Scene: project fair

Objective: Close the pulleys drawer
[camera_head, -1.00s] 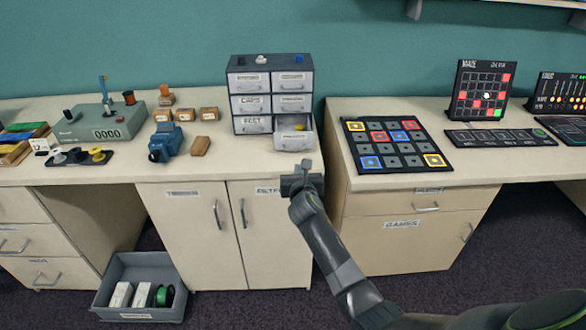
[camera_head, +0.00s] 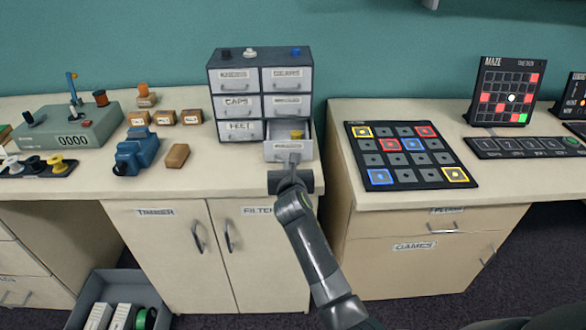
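A small grey drawer cabinet (camera_head: 262,98) stands at the back of the left bench, with labelled drawers in two columns. Its lower right drawer (camera_head: 289,151) is pulled out, with a yellow item (camera_head: 297,134) inside; its label is too small to read surely. The other drawers look shut. My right gripper (camera_head: 294,161) is at the front of the open drawer, touching or nearly touching it by the handle. Its fingers are too small to tell open from shut. My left gripper is not in view.
A blue device (camera_head: 136,152) and a wooden block (camera_head: 177,156) stand left of the cabinet. A black board with coloured tiles (camera_head: 408,153) lies on the right bench, beyond a gap. A grey bin (camera_head: 96,285) is on the floor.

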